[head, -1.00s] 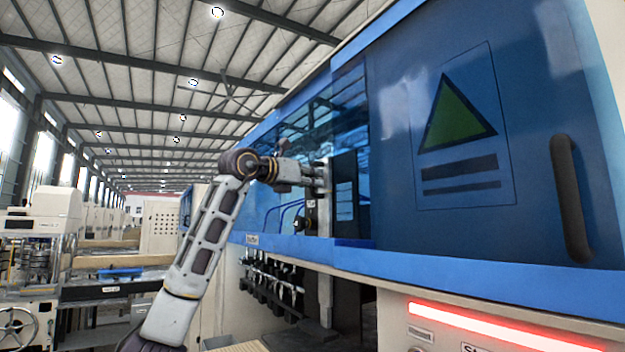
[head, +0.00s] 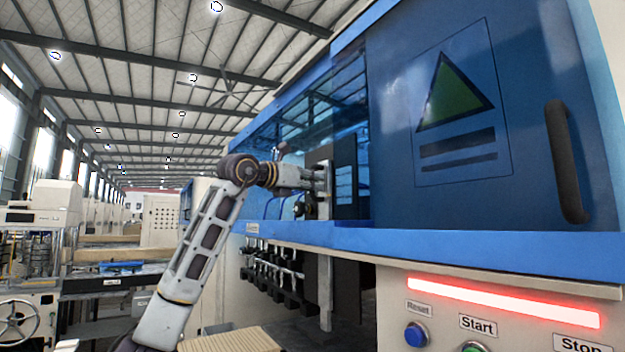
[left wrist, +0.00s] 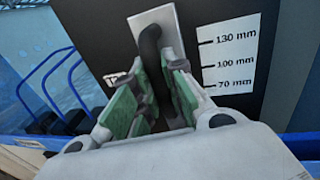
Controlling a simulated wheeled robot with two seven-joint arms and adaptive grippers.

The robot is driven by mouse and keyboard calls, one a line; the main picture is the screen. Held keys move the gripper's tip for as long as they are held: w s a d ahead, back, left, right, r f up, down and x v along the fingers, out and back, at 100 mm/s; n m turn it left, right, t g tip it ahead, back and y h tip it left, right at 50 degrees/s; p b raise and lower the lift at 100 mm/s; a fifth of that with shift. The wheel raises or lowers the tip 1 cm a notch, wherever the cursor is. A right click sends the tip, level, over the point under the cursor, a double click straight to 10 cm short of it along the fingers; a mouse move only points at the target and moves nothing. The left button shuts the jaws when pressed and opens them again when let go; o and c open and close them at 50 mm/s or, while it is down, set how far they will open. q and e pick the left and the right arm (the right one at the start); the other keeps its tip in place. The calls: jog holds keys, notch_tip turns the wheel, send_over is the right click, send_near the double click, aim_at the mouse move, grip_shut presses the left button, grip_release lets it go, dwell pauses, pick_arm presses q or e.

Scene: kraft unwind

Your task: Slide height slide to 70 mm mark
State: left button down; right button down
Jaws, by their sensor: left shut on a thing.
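The height slide shows in the left wrist view as a light metal plate with a dark curved handle (left wrist: 150,45). My left gripper (left wrist: 160,90) has its green-padded fingers on both sides of the handle and is shut on it. A white scale (left wrist: 230,60) to the right carries 130 mm, 100 mm and 70 mm marks. The slide's lower part is hidden behind the gripper, so its exact reading cannot be told. In the head view my left gripper (head: 322,190) is at the dark panel (head: 345,178) in the machine's opening. My right gripper is not in view.
A blue machine door with a dark handle (head: 568,160) stands at the right. Below it are a red light bar (head: 500,303), a blue Reset button (head: 417,334) and a Start button. A row of dark rollers (head: 275,275) lies under the gripper.

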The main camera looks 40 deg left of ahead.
pick_arm(q)
jog(key=shift+f, duration=0.45)
jog(key=shift+w+d+f, duration=0.1)
jog(key=shift+w+f, duration=0.05)
jog(key=shift+f, duration=0.15)
jog(key=c, duration=1.5)
grip_release()
jog(key=shift+o, duration=0.2)
jog(key=shift+r, duration=0.15)
jog(key=shift+s, duration=0.2)
jog(key=shift+s, duration=0.1)
jog(key=s+a, duration=0.1)
jog(key=s, duration=1)
jog(key=shift+s+a, duration=0.15)
jog(key=shift+s, duration=0.2)
